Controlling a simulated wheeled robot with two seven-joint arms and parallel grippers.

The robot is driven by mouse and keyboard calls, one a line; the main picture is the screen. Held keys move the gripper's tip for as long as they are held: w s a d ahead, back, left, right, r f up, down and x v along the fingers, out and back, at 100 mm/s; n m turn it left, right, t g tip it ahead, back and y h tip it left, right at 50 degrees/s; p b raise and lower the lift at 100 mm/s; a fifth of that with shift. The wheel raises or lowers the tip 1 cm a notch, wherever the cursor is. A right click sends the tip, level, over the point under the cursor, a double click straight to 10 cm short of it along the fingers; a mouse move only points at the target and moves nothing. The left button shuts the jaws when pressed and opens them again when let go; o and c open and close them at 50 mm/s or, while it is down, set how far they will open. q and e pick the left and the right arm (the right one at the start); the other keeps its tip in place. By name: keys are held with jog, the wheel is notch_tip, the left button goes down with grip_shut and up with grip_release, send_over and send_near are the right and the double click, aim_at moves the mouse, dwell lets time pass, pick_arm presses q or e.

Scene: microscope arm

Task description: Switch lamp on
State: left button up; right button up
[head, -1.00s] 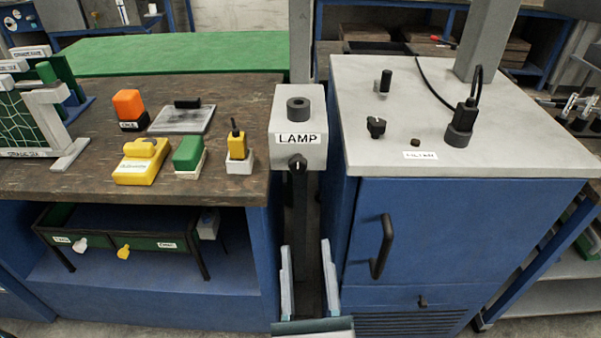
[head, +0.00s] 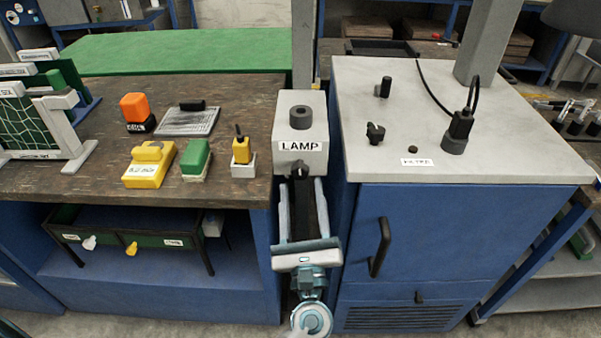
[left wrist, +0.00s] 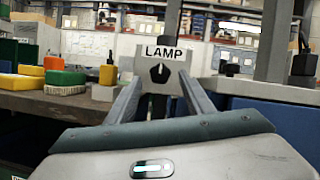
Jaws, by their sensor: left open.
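The grey lamp box (head: 301,108) is labelled LAMP and stands on a post between the wooden bench and the blue cabinet. A black rotary knob (head: 300,171) is on its front, below the label. In the left wrist view the knob (left wrist: 160,72) faces me, with a small light mark pointing up. My left gripper (head: 301,182) is open, with one finger to each side of the knob in the picture. In the left wrist view its fingertips (left wrist: 160,64) appear either side of the knob; whether they touch it I cannot tell. My right gripper is out of view.
The wooden bench (head: 100,180) at left holds an orange button, yellow and green blocks and a netted frame. The blue cabinet (head: 450,235) at right has a black handle (head: 381,247) and a grey top with knobs and a plugged cable.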

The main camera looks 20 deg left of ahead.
aim_at(300, 176)
pick_arm(q)
jog(key=shift+p+x, duration=0.4)
jog(key=shift+x, duration=1.4)
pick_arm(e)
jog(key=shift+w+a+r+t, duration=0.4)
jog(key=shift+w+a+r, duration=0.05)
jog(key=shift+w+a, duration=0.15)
pick_arm(q)
jog(key=c, duration=1.1)
jog(key=shift+o, duration=0.2)
